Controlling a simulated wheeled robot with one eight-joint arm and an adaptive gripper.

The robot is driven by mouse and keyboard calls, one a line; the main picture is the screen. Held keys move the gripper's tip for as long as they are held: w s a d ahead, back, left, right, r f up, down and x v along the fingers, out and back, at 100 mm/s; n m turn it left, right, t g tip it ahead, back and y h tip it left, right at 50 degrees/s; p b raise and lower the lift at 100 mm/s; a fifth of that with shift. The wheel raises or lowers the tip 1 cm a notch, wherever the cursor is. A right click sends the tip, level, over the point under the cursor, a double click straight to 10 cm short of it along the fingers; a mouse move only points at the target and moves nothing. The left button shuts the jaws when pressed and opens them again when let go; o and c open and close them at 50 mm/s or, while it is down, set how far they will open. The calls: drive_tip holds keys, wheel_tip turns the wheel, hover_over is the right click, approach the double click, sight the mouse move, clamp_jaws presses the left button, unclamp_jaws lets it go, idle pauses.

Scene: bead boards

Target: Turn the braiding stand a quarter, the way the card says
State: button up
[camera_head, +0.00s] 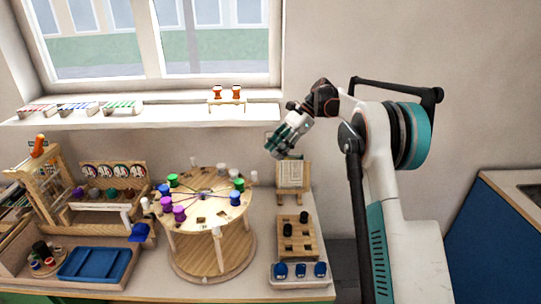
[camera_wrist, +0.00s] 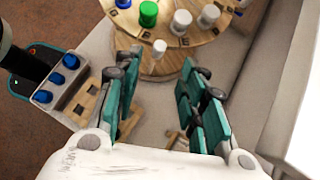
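The braiding stand (camera_head: 220,252) is a round wooden disk on posts above a round base, in the middle of the counter. Green, blue, purple and white bobbins sit around its top, with dark threads meeting at the centre. In the wrist view part of the stand (camera_wrist: 168,68) shows at the top, beyond my fingers. The card (camera_head: 292,174) leans on a wooden holder right of the stand; its marks are too small to read. My gripper (camera_head: 276,150) is above and right of the stand, near the card. In the wrist view my gripper (camera_wrist: 165,95) is open and empty.
A wooden block with black pegs (camera_head: 297,238) and a tray with blue-topped pieces (camera_head: 299,276) stand right of the stand. A wooden rack (camera_head: 110,178), a blue tray (camera_head: 95,264) and a blue cup-like piece (camera_head: 140,232) are left. The window sill (camera_head: 150,113) runs behind.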

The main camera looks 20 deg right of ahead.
drive_tip(key=c, duration=0.4)
drive_tip(key=shift+w+a+f, duration=0.1)
drive_tip(key=shift+a+f, duration=0.05)
drive_tip(key=c, duration=0.4)
drive_tip(key=a+f+t, duration=0.1)
drive_tip(key=a+f+t+h+b, duration=0.1)
drive_tip(key=f+t, duration=0.1)
drive_tip(key=s+a+f+t+b, duration=0.1)
drive_tip(key=a, duration=0.1)
drive_tip(key=shift+f+n+t, duration=0.2)
drive_tip(key=shift+n+t, duration=0.1)
drive_tip(key=shift+t, duration=0.1)
clamp_jaws()
drive_tip(key=s+f+t, duration=0.1)
drive_tip(key=s+a+t+h+b, duration=0.1)
drive_tip(key=s+t, duration=0.1)
drive_tip(key=s+f+t+h+b, duration=0.1)
drive_tip(key=s, duration=0.1)
drive_tip(key=shift+a+f+n+t, duration=0.3)
drive_tip(key=shift+a+f, duration=0.05)
drive_tip(key=s+d+m+t+h+b, duration=0.1)
drive_tip(key=s+d+t+h+b, duration=0.15)
drive_tip(key=s+t, duration=0.75)
drive_tip(key=w+a+f+g+b, duration=0.2)
drive_tip(key=w+g+b, duration=0.1)
drive_tip(key=w, duration=0.7)
drive_tip(key=shift+w+a+f+h+b, duration=0.15)
drive_tip(key=shift+w+a+h+b, duration=0.1)
drive_tip(key=shift+a+h+b, duration=0.15)
